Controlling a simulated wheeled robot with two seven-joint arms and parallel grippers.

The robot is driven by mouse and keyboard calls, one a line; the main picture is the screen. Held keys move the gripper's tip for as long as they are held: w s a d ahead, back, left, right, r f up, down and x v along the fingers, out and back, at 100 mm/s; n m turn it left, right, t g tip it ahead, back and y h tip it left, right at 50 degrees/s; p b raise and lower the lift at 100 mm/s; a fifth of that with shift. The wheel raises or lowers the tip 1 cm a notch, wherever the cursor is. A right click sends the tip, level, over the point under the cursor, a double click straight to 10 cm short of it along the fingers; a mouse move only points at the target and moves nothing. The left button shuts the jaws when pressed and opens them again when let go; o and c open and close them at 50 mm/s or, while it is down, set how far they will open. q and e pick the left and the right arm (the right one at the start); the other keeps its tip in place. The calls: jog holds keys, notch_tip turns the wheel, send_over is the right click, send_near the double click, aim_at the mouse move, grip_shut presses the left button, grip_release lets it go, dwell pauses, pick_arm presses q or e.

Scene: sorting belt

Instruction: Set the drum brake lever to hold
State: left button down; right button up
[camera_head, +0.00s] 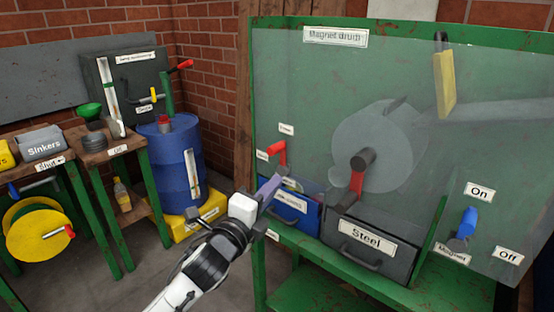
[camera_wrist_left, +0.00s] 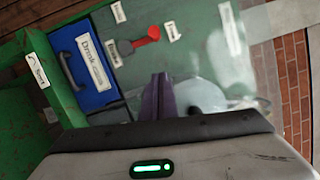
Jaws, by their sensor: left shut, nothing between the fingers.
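The red-handled lever (camera_head: 278,152) stands on the green panel above the blue drawer, with small labels above it (camera_head: 286,129) and to its left (camera_head: 262,155); I cannot read them for sure. Its handle points up toward the upper label. It also shows in the left wrist view (camera_wrist_left: 146,39), on a dark pivot. My left gripper (camera_head: 270,188) is shut and empty, just below the lever in the head view and apart from it. Its purple fingers show in the left wrist view (camera_wrist_left: 158,96). My right gripper is out of view.
A clear sheet covers the magnet drum (camera_head: 372,145). A red crank with a black knob (camera_head: 360,168) stands right of the lever. Below are the blue drawer (camera_head: 292,207) and the grey Steel drawer (camera_head: 360,245). A blue magnet switch (camera_head: 467,224) is at right.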

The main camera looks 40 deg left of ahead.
pick_arm(q)
jog(key=w+a+r, duration=0.1)
jog(key=w+a, duration=0.4)
jog(key=w, duration=0.4)
jog(key=shift+w+a+p, duration=0.2)
jog(key=shift+w+p, duration=0.05)
jog(key=shift+p, duration=0.2)
jog(key=shift+r, duration=0.2)
